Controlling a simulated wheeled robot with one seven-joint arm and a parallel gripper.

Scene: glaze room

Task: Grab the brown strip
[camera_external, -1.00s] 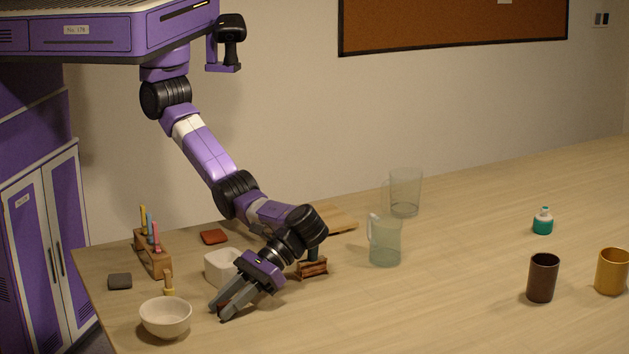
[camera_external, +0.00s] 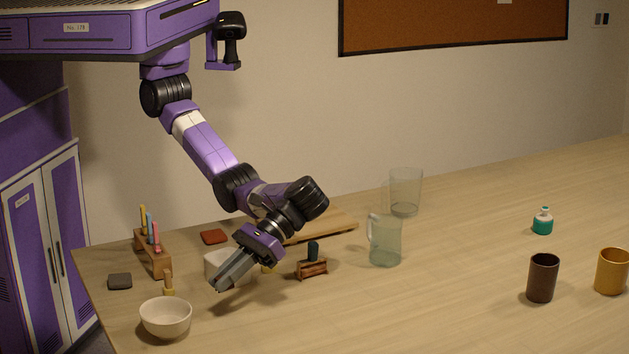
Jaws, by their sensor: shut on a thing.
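My gripper (camera_external: 217,287) is shut, its fingers pointing down and left, a little above the table between the white bowl and the white square container. A thing is held between the fingers but is almost wholly hidden by them. A reddish-brown piece, seen under the fingers a second ago, no longer shows on the table, so the held thing appears to be the brown strip.
The white container (camera_external: 212,262) is partly behind my gripper. A wooden holder (camera_external: 153,258), small rack (camera_external: 312,269) and clear jug (camera_external: 386,245) stand nearby. Mid-table is clear.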

